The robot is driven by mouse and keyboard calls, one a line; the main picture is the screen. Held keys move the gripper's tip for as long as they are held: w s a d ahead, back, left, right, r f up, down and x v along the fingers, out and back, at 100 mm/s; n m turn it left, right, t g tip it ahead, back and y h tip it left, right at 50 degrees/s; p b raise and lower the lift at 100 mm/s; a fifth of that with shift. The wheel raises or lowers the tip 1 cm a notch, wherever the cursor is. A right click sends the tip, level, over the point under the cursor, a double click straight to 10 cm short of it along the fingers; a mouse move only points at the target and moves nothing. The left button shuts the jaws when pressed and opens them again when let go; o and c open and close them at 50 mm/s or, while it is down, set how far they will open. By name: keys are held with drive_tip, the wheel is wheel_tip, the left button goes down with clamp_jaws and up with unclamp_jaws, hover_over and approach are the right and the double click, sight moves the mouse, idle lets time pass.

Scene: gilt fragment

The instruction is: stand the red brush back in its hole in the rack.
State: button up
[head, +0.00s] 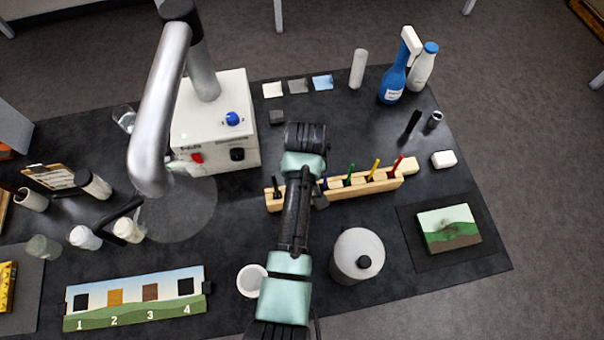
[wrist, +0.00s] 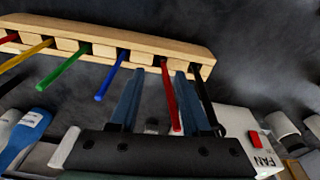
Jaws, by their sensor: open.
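The wooden rack (head: 345,189) stands on the dark table and spans the top of the wrist view (wrist: 110,33). My gripper (wrist: 160,74) is open, its two dark blue fingers pointing at the rack. A red brush (wrist: 170,100) lies between the fingers, with a gap on the left and close to the right finger. Its far end meets the rack at a slot between the blue and black brushes; I cannot tell how deep it sits.
Blue (wrist: 112,75), green (wrist: 66,70), yellow (wrist: 27,55) and another red brush (wrist: 8,38) stand left of it; a black brush (wrist: 203,98) is close right of my right finger. A lidded canister (head: 357,256) and a white cup (head: 251,280) stand near my arm.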

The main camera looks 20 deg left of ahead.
wheel_tip(320, 180, up, 13)
drive_tip(key=s+b, duration=0.1)
drive_tip(key=shift+s+d+f, duration=0.2)
drive_tip(key=shift+d, duration=0.25)
